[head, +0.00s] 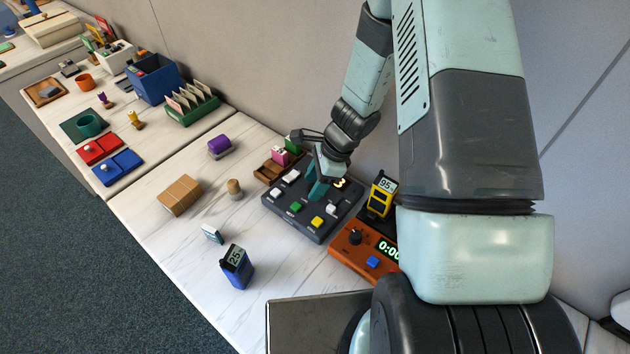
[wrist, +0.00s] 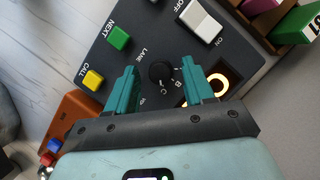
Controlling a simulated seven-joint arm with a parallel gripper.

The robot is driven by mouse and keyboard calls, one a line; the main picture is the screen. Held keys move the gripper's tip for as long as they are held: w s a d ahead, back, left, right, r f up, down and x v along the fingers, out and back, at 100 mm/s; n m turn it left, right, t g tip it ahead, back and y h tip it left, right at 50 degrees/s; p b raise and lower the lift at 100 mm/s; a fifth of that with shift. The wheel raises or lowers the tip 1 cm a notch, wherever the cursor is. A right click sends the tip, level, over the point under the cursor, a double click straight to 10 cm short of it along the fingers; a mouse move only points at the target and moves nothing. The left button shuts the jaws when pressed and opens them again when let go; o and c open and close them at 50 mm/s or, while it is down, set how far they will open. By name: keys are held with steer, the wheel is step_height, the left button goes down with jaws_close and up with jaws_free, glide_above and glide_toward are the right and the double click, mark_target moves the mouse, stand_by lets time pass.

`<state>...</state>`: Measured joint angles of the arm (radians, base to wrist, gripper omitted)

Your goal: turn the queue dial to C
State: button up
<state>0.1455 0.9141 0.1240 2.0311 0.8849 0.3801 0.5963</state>
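The dark grey queue panel (head: 285,212) lies on the white marbled table in the head view. Its black round dial (wrist: 161,74) shows in the wrist view beside the word LANE, with letters B and C printed close to its edge. I cannot tell clearly which letter the dial points to. My gripper (wrist: 159,80) is open, with one teal fingertip on each side of the dial and a gap showing to each. In the head view my gripper (head: 318,186) is over the panel and hides the dial there.
The panel also carries a green NEXT button (wrist: 118,38), a yellow CALL button (wrist: 92,79), a white ON/OFF rocker (wrist: 200,20) and a lit number display (wrist: 217,84). An orange timer box (head: 350,253) and a yellow meter (head: 381,196) stand close on the right.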

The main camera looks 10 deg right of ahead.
steer(key=v, duration=1)
steer(key=shift+r, duration=0.4)
steer(key=shift+d, duration=0.1)
steer(key=s+a+r+n+t+h, duration=0.1)
steer(key=s+r+n, duration=0.25)
steer(key=r, duration=0.65)
steer(key=s+r+n+t+h, duration=0.1)
steer(key=s+r+n, duration=0.3)
steer(key=r, duration=0.5)
steer(key=s+d+r+n+t+h, duration=0.2)
steer(key=s+r+n+t, duration=0.1)
steer(key=s+r+n, duration=0.7)
steer(key=s, duration=0.3)
steer(key=shift+s+d+r+t+h, duration=0.25)
steer(key=shift+d+r+t+h, duration=0.05)
steer(key=shift+r+t, duration=0.1)
steer(key=shift+c, duration=0.2)
